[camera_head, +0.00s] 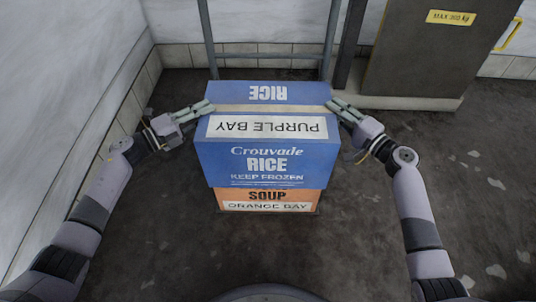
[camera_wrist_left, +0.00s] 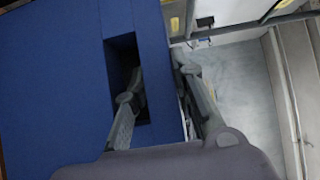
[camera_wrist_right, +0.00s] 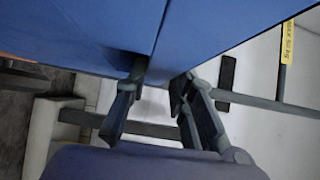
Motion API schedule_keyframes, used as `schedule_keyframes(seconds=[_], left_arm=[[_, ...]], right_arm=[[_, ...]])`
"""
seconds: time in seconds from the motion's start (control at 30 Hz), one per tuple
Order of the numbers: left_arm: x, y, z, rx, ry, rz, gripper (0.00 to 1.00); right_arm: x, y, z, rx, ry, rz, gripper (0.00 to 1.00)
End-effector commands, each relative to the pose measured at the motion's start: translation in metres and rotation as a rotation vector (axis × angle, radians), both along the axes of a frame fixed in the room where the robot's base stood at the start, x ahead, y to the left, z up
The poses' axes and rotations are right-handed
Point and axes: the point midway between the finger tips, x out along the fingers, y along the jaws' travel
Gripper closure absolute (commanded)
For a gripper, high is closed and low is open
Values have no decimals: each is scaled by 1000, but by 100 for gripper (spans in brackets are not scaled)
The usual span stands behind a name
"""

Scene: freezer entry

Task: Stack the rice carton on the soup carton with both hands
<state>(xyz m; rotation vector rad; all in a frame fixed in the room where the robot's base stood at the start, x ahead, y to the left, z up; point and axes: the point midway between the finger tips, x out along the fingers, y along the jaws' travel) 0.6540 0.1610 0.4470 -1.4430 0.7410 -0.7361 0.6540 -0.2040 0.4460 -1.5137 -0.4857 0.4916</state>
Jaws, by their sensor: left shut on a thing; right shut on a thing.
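The rice carton (camera_head: 220,165) is a large blue box with white lettering and a PURPLE BAY label, straight ahead of me in the head view. The orange soup carton (camera_head: 267,196), with an ORANGE BAY label, shows just below its front face and is mostly hidden by it. I cannot tell whether the two touch. My left gripper (camera_head: 207,108) is shut on the rice carton's left side; in the left wrist view one finger reaches into a dark hand hole of the blue wall (camera_wrist_left: 60,80). My right gripper (camera_head: 334,104) is shut on the carton's right upper side.
A grey metal frame (camera_head: 208,35) stands behind the cartons. A dark grey panel (camera_head: 420,55) with a yellow MAX sign (camera_head: 451,17) stands at the back right. A white wall (camera_head: 60,90) runs along the left. The dark, patchy floor is open at the right.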

Motion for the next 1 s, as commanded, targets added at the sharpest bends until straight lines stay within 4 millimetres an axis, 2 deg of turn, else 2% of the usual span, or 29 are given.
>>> schedule_keyframes(seconds=[0.17,0.2,0.47,0.8,1.0], left_arm=[[2,1,-6,-8,-7,2,100],[1,1,-7,-2,0,2,74],[0,0,-8,-1,-1,1,57],[-1,2,-8,0,0,1,57],[-17,25,-9,3,2,2,57]], right_arm=[[1,-2,-7,3,-8,-4,100],[0,-1,-8,0,0,-3,74],[0,-1,-8,0,0,-1,57],[0,0,-8,0,0,0,57],[0,0,-8,0,0,0,57]])
